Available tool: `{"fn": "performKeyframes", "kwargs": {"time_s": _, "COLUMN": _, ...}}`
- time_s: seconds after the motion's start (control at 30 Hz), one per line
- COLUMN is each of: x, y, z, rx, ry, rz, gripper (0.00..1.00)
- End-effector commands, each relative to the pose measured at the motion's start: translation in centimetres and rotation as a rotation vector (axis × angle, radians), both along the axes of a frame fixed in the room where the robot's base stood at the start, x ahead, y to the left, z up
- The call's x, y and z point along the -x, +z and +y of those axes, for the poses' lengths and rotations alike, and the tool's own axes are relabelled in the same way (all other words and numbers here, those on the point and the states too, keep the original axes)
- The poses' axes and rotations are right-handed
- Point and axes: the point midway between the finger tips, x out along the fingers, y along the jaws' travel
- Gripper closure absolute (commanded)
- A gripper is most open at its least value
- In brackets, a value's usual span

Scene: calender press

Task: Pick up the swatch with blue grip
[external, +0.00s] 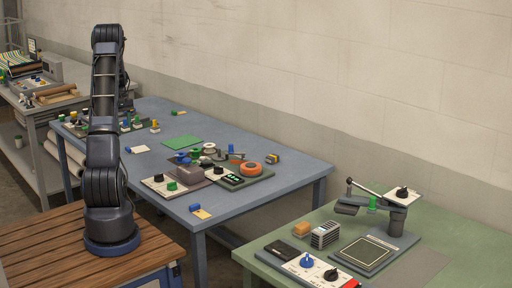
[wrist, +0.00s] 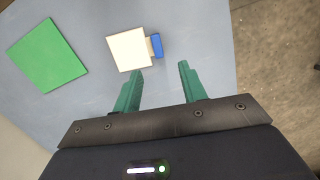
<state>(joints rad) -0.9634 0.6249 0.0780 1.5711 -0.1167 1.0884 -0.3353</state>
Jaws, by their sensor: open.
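A cream swatch (wrist: 127,50) with a blue grip (wrist: 156,47) lies flat on the blue-grey table near its edge in the wrist view. In the external view a pale swatch with a blue grip (external: 139,149) lies near the table's left front edge and looks like the same one. My gripper (wrist: 159,68) has two green fingers, open and empty. In the wrist view the blue grip shows just beyond the gap between the fingertips, not between them. In the external view my arm hides the gripper.
A green sheet (wrist: 47,56) lies left of the swatch. Another small swatch with a blue grip (external: 202,212) lies at the table's front corner. Control boxes and rolls crowd the table's middle. A green table (external: 440,232) with a press stands right.

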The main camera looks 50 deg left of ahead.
Motion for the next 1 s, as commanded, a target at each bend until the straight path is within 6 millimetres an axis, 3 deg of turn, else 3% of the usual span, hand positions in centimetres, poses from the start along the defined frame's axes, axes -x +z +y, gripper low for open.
{"fn": "performKeyframes", "kwargs": {"time_s": 0.4, "x": 0.1, "y": -4.9, "z": -0.8, "rx": 0.002, "ry": 0.000, "rz": 0.001, "gripper": 0.58}}
{"fn": "performKeyframes", "kwargs": {"time_s": 0.67, "x": 0.0, "y": -6.5, "z": -1.1, "rx": 0.002, "ry": 0.000, "rz": 0.000, "gripper": 0.58}}
{"fn": "performKeyframes", "kwargs": {"time_s": 1.0, "x": -0.3, "y": -10.4, "z": -1.7, "rx": 0.002, "ry": -0.001, "rz": 0.001, "gripper": 0.58}}
